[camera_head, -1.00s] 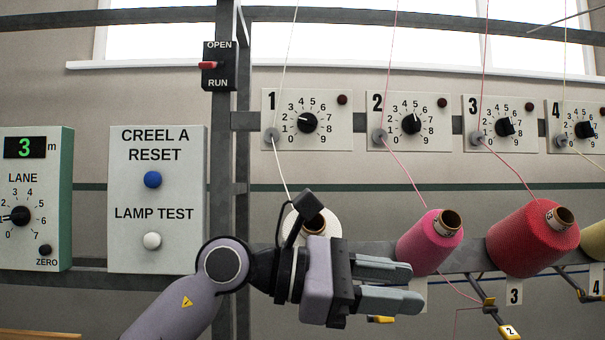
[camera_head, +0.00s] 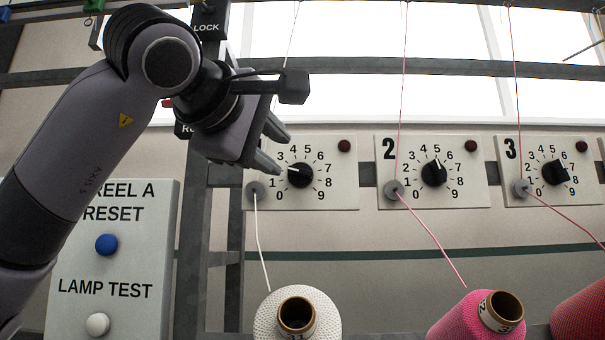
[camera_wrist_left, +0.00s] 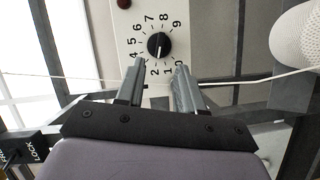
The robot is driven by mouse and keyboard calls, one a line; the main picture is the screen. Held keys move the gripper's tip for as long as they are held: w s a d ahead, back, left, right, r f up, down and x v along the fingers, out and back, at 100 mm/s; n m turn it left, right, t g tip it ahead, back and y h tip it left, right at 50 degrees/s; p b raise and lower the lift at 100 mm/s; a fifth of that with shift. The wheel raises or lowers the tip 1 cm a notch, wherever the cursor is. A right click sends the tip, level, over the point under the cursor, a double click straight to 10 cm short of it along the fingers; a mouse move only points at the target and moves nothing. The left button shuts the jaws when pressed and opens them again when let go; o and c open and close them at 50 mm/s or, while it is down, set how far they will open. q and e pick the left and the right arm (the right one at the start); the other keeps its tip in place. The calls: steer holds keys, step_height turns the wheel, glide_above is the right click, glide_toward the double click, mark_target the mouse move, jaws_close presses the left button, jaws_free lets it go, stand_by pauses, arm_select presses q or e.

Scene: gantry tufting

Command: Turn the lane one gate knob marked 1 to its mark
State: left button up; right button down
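The lane one knob (camera_head: 300,175) is black and round on a pale panel (camera_head: 340,198) with a 0 to 9 dial. Its white pointer line points left and slightly up, around 2 to 3. My left gripper (camera_head: 282,153) is just left of the knob in the head view, its fingers overlapping the dial's left side and hiding the 1 label and some numerals. In the left wrist view the knob (camera_wrist_left: 158,46) lies beyond the two fingertips (camera_wrist_left: 160,66), which are apart with nothing between them. No contact shows. My right gripper is not in view.
A white thread runs from a grey guide (camera_head: 255,189) below the gripper to a white cone (camera_head: 297,310). Panels two (camera_head: 433,195) and three (camera_head: 553,195) stand to the right. The Creel A reset box (camera_head: 110,260) is at lower left, partly behind my arm.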

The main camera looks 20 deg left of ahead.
mark_target(297, 171)
arm_select(q)
steer(key=shift+w+d+f+p, duration=0.1)
steer(key=shift+w+p, duration=0.2)
steer(key=shift+w, duration=0.8)
steer(key=shift+w+d+f+p, duration=0.15)
steer(key=shift+w+p, duration=0.1)
steer(key=shift+w, duration=0.9)
steer(key=shift+w+d+f+p, duration=0.1)
steer(key=shift+w+p, duration=0.2)
steer(key=shift+w, duration=0.8)
jaws_close()
